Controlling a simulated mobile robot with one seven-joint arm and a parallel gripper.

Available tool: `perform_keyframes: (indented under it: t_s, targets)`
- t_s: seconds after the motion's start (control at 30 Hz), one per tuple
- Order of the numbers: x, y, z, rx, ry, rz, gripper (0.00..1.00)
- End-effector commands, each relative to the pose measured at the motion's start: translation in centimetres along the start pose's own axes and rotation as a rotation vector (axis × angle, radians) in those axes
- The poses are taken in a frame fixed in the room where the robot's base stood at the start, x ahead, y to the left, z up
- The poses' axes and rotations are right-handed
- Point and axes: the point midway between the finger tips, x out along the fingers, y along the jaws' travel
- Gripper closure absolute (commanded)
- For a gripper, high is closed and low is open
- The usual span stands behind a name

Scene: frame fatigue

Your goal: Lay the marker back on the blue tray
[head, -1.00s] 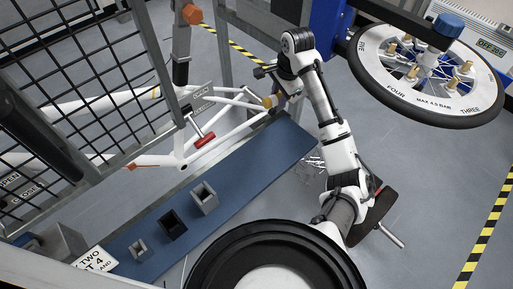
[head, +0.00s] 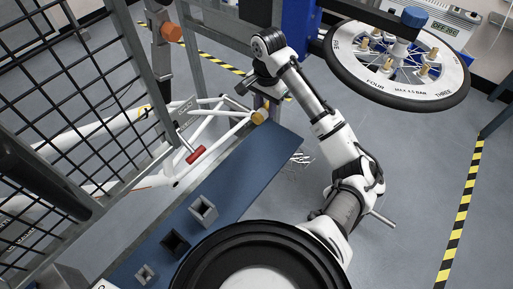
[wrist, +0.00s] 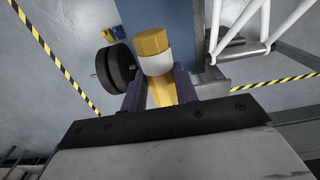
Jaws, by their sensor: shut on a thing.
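The marker (wrist: 158,66) is yellow with a white band, and its yellow cap points away from my wrist. In the head view its yellow end (head: 259,117) shows just below my gripper (head: 264,100). My gripper (wrist: 160,90) is shut on the marker, with a dark purple finger on each side of it. The blue tray (head: 243,168) is a long flat board running from the lower left to the middle. The marker's end appears close to the tray's far end; I cannot tell whether it touches. In the wrist view the blue tray (wrist: 190,40) lies behind the marker.
Square holders (head: 203,210) stand on the tray's near part. The tray's far half looks bare.

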Motion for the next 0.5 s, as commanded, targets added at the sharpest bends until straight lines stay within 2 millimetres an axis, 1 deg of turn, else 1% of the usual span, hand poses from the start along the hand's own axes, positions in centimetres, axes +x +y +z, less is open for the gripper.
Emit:
perform_keyframes:
  t_s: [0.17, 0.27, 0.5]
  targets:
    - [2.4, -0.1, 0.1, 0.002, -0.006, -0.001, 1.0]
    - [4.9, -0.1, 0.2, 0.002, -0.008, -0.002, 1.0]
    - [11.7, -0.1, 0.2, 0.003, -0.007, -0.002, 1.0]
